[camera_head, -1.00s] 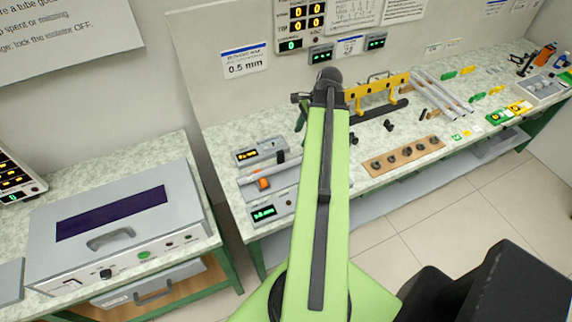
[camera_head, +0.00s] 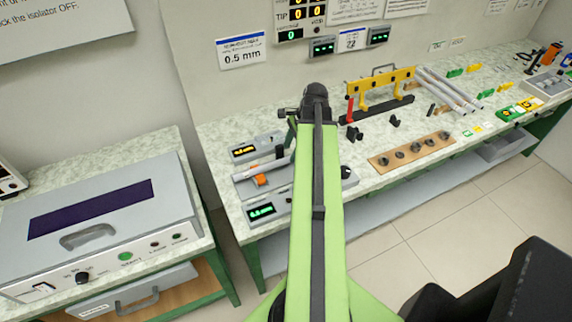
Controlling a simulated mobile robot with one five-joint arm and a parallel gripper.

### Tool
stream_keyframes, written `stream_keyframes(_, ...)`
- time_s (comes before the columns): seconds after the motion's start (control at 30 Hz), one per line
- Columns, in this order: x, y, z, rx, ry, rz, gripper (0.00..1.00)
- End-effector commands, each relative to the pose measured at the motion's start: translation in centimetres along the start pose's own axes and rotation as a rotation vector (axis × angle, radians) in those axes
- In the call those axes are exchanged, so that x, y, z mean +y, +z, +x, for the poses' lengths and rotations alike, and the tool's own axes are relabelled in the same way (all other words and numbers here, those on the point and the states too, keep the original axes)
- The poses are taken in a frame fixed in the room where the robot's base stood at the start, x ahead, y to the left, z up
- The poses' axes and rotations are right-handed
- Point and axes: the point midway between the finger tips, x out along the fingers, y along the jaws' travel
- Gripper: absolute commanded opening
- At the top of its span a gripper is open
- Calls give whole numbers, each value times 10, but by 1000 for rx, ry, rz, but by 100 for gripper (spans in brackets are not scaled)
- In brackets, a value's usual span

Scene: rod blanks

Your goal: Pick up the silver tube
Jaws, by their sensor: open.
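Several long silver tubes (camera_head: 452,90) lie side by side, slanted, on the bench right of the yellow rack. Another silver tube (camera_head: 262,168) seems to lie across a grey fixture with an orange block; my arm hides its right end. I cannot tell which one the task means. My green arm rises through the middle of the view to a dark joint above the bench.
A yellow rack (camera_head: 388,85) with a red handle stands at the back of the bench. A wooden strip with dark round parts (camera_head: 409,149) lies at its front edge. A grey lidded box (camera_head: 175,195) sits on the left table. Floor between the tables is partly clear.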

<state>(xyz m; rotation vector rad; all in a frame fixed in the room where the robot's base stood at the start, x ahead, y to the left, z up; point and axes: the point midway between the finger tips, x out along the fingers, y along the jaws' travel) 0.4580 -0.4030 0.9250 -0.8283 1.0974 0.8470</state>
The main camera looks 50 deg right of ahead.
Motion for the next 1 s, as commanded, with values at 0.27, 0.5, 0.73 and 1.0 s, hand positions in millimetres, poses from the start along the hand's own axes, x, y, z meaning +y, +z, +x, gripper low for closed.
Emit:
stream_keyframes(0.27, 1, 0, 50, 0, 0, -1, 49)
stream_keyframes(0.5, 0, 2, 47, 0, 0, -1, 49)
stream_keyframes(0.73, 0, 2, 47, 0, 0, -1, 19)
stream_keyframes(1.0, 0, 2, 47, 0, 0, -1, 0)
